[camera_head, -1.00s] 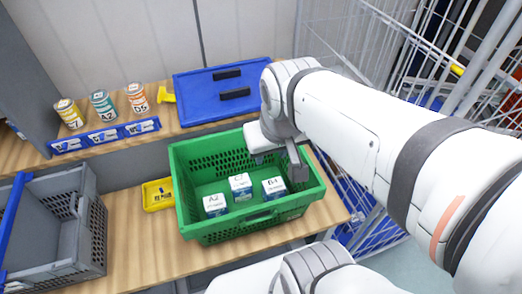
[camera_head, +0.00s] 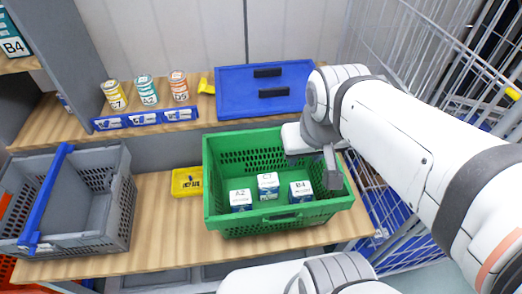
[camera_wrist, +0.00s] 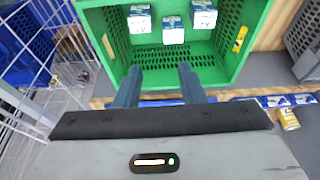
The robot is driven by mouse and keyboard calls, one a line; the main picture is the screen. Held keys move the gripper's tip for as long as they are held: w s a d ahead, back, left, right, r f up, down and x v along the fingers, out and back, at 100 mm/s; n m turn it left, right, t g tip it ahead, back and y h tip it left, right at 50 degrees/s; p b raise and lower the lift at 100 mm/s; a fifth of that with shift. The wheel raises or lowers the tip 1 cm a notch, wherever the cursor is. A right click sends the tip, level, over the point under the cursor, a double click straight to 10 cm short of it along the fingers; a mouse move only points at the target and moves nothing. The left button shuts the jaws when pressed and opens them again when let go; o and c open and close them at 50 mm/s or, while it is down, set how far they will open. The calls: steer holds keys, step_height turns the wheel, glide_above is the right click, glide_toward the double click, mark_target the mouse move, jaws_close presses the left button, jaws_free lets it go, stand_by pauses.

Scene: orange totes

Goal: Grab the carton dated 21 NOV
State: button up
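Three small white-and-blue cartons stand in a green crate (camera_head: 279,220). In the head view, the carton marked A2 (camera_head: 240,201) is at left, one marked with a C (camera_head: 267,187) is in the middle, and the one marked B4 (camera_head: 300,192) is at right. The date print is too small to read. In the wrist view the cartons (camera_wrist: 173,30) show at the top, beyond the fingertips. My gripper (camera_wrist: 160,76) is open and empty, its fingers wide apart. In the head view it is over the crate's right part, apart from the cartons.
A grey crate (camera_head: 115,215) with a blue bar stands at left on the wooden table. A yellow tray (camera_head: 187,181) lies beside the green crate. Behind are several cans (camera_head: 146,90) and a blue lid (camera_head: 240,97) on a shelf. A wire cage (camera_head: 400,50) stands at right.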

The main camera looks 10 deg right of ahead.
mark_target(268, 179)
steer(key=shift+o, duration=0.3)
steer(key=shift+o, duration=0.8)
steer(key=shift+w+f+b, duration=0.1)
steer(key=shift+f+b, duration=0.15)
steer(key=shift+b, duration=0.05)
steer(key=o, duration=0.9)
steer(key=w+a+f+g+b, duration=0.1)
steer(key=w+f+b, duration=0.4)
steer(key=f, duration=0.3)
steer(key=w+a+f+g+b, duration=0.1)
steer(key=w+f+b, duration=0.4)
steer(key=f+b, duration=0.2)
steer(key=w+a+f+g+b, duration=0.1)
steer(key=w+f+b, duration=0.5)
steer(key=f, duration=0.4)
steer(key=shift+w+a+b, duration=0.1)
steer(key=shift+a+b, duration=0.25)
steer(key=shift+b, duration=0.05)
steer(key=shift+o, duration=0.2)
steer(key=shift+w+f, duration=0.15)
steer(key=shift+f, duration=0.15)
steer(key=shift+w+f+b, duration=0.1)
steer(key=shift+f+b, duration=0.3)
steer(key=shift+f, duration=3.3)
